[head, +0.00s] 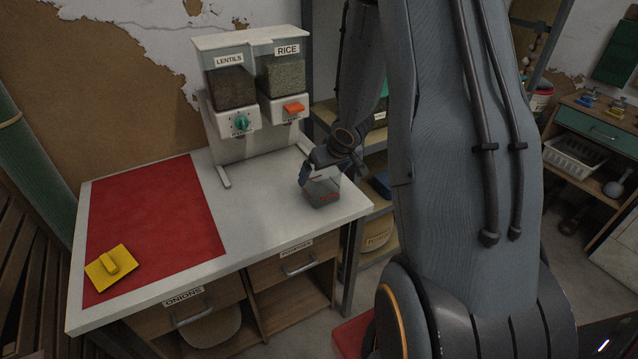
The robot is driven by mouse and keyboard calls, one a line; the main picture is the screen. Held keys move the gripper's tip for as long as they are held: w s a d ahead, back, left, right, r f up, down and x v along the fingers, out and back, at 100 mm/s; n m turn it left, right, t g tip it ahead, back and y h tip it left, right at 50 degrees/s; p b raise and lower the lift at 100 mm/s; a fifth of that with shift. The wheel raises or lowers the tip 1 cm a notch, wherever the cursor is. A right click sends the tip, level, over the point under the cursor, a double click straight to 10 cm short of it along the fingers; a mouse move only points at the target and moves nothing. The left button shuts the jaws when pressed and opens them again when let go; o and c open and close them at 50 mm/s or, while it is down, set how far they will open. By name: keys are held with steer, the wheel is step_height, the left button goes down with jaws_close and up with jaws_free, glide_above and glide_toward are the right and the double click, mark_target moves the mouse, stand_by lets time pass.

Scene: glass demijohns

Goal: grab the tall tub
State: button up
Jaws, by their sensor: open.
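A small grey, box-shaped tub (322,192) with a red mark low on its front stands on the white counter near its right end. I cannot tell for sure that it is the tall tub. My gripper (320,172) is at the tub's upper part, coming down from above and behind. Its jaws are open. The fingers are small and dark here, so I cannot tell whether they are around the tub or touching it.
A white dispenser (215,128) labelled lentils and rice stands at the back of the counter (255,222). A red mat (160,225) with a yellow block-handled pad (111,268) covers the left. Shelves (375,165) stand behind my arm. The counter's front middle is clear.

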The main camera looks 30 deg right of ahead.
steer(key=x, duration=0.2)
steer(key=shift+w+a+f, duration=0.25)
steer(key=shift+a+f, duration=0.05)
steer(key=shift+a, duration=0.05)
steer(key=shift+d+p+x, duration=0.15)
steer(key=shift+p+x, duration=0.05)
steer(key=shift+x, duration=0.95)
steer(key=shift+d+p+x, duration=0.15)
steer(key=shift+p+x, duration=0.05)
steer(key=shift+x, duration=1)
steer(key=shift+w, duration=0.1)
steer(key=c, duration=1.2)
